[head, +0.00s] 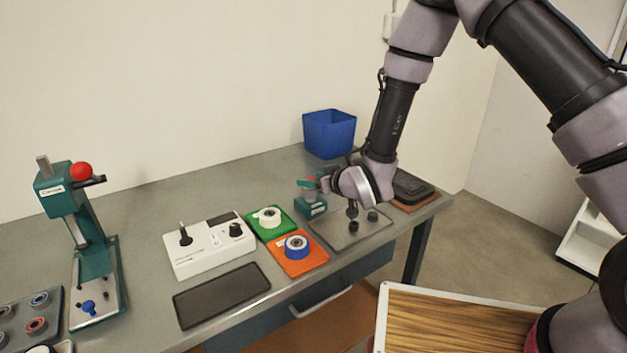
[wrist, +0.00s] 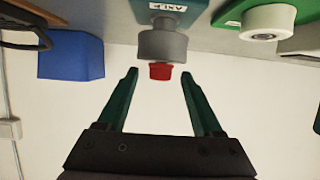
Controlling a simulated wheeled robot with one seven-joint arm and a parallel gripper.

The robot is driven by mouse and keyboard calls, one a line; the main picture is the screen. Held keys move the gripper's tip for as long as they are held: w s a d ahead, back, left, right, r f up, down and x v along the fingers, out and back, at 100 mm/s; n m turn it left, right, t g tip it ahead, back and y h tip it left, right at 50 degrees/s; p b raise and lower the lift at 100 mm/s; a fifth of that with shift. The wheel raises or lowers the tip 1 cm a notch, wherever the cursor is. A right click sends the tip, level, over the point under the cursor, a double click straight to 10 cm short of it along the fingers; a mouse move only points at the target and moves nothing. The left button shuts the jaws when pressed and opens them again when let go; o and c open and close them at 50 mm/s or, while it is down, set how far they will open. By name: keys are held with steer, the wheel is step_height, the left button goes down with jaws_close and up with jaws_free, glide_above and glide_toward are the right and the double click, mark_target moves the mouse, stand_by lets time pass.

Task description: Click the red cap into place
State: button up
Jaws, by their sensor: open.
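The red cap (wrist: 160,72) sits at the end of a grey cylinder (wrist: 162,44) on a teal labelled fixture (wrist: 165,8) in the wrist view. In the head view the fixture (head: 312,208) stands on the bench, with a bit of red (head: 311,178) above it, partly hidden by my gripper. My gripper (wrist: 159,76) is open, its two green fingers on either side of the cap. The fingertips are level with the cap, with a gap on each side. Whether the cap is fully seated cannot be told.
A blue bin (head: 329,133) stands behind the fixture. A green mat (head: 272,228) with a white part and an orange mat (head: 299,264) with a blue ring lie left of a grey tray (head: 350,234). A white control box (head: 209,246) and a teal press (head: 90,230) stand further left.

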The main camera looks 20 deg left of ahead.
steer(key=v, duration=1)
steer(key=shift+s+d, duration=0.25)
steer(key=shift+r, duration=0.2)
steer(key=w+d+r+m+t+h, duration=0.1)
steer(key=w+d+r+m+h, duration=0.25)
steer(key=d+r, duration=0.6)
steer(key=w+d+r+m+h, duration=0.3)
steer(key=w+d+r+m, duration=0.15)
steer(key=d+r, duration=0.5)
steer(key=s+d+r+m+g+h, duration=0.1)
steer(key=s+d+r+m, duration=0.1)
steer(key=s+d+r, duration=0.35)
steer(key=s+d+r+m+h, duration=0.1)
steer(key=s+d+r, duration=0.1)
steer(key=d, duration=0.6)
steer(key=s+d+r+m+g, duration=0.1)
steer(key=s+d+r+m, duration=0.2)
steer(key=s, duration=0.8)
steer(key=shift+s+d+g, duration=0.3)
steer(key=shift+s+d, duration=0.1)
steer(key=shift+d, duration=0.5)
steer(key=shift+r, duration=0.15)
